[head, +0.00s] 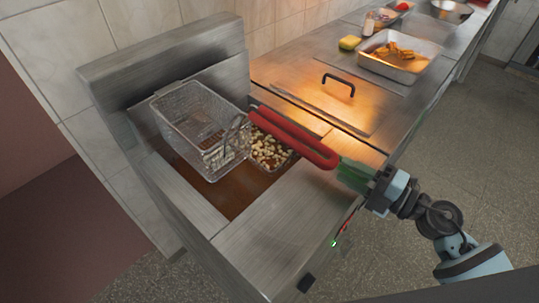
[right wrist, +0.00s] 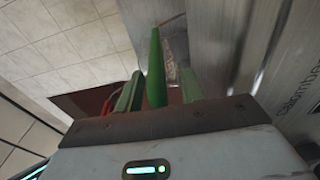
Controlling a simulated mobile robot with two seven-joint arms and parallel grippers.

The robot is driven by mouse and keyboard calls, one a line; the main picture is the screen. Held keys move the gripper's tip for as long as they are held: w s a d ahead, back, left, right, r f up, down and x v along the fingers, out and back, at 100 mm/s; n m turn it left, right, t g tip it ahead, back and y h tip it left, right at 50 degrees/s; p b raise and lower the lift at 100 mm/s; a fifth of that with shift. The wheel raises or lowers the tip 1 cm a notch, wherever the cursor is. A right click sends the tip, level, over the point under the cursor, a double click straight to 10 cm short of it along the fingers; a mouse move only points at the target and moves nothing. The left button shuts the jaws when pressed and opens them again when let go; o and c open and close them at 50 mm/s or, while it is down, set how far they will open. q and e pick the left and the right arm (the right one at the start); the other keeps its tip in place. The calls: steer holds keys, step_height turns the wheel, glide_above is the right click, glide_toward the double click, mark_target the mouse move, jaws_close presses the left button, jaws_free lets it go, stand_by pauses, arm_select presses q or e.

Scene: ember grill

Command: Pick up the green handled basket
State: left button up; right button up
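A green handle (right wrist: 155,68) stands between the two pale green fingers of my right gripper (right wrist: 158,90) in the right wrist view. The fingers are apart, with a gap visible on each side of the handle. In the head view, my right gripper (head: 353,173) is at the fryer's front right, close to the end of a red looped handle (head: 300,140). An empty wire basket (head: 198,125) is at the left of the fryer. A second basket holding pale food pieces (head: 270,150) sits low in the oil beside it. The green handle's join to a basket is hidden. My left gripper is out of view.
The red handle also shows at the left in the right wrist view (right wrist: 108,100). A steel lid with a black handle (head: 339,85), a tray of food (head: 400,56) and a yellow-green sponge (head: 350,43) are on the counter to the right. The floor (head: 480,150) beyond it is clear.

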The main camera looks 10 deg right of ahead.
steer(key=shift+w+a, duration=0.45)
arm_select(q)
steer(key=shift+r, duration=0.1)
arm_select(e)
jaws_close()
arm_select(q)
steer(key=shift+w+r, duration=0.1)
arm_select(e)
steer(key=shift+r, duration=0.2)
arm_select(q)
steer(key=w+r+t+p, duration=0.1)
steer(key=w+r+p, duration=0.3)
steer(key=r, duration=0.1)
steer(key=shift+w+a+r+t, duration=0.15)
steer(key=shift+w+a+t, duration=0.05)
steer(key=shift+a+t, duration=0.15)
arm_select(e)
step_height(320, 180, up, 28)
steer(key=shift+f, duration=0.1)
